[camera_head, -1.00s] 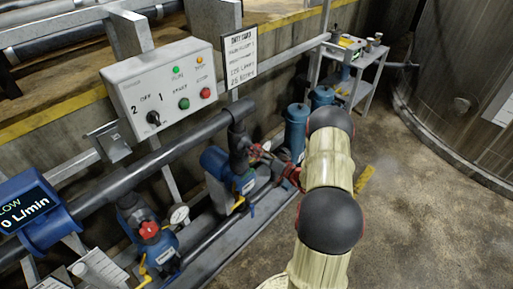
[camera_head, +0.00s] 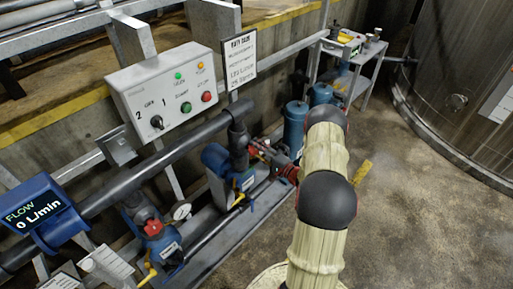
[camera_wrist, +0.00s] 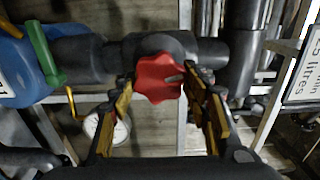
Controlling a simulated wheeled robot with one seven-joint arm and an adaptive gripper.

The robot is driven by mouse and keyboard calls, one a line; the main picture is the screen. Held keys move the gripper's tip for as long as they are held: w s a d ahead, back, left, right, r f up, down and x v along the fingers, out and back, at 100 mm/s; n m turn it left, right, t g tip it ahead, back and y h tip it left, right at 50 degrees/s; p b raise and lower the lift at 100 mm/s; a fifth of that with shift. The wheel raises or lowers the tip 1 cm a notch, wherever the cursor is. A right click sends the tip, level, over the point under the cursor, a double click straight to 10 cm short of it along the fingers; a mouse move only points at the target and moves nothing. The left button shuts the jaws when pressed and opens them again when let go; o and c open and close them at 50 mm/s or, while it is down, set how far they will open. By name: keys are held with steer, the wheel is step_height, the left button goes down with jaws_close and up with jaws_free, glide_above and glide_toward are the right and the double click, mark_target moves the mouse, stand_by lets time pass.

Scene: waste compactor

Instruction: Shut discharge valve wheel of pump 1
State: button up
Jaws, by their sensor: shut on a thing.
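A red lobed valve wheel (camera_wrist: 152,73) sits on a dark pipe fitting in the middle of the wrist view. My gripper (camera_wrist: 160,84) has its yellow-padded fingers on both sides of the wheel and is shut on it. In the head view my gripper (camera_head: 268,150) is at the fitting of the farther blue pump (camera_head: 217,162); the wheel is small and partly hidden there. A nearer pump has its own red wheel (camera_head: 153,227), with no gripper at it. I cannot read which pump is number 1.
A grey control box (camera_head: 160,92) with a selector and several buttons stands behind the pipes. The flow display (camera_head: 40,212) reads 0 L/min. A pressure gauge (camera_wrist: 108,130) and a green lever (camera_wrist: 45,54) are close to my gripper. The floor (camera_head: 420,220) at right is clear.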

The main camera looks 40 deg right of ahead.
steer(key=shift+a+f+m+p, duration=0.15)
steer(key=shift+m+p, duration=0.25)
steer(key=shift+m, duration=1.2)
steer(key=o, duration=1.2)
steer(key=s, duration=0.8)
steer(key=s+d, duration=0.1)
steer(key=s, duration=0.3)
steer(key=shift+d, duration=0.1)
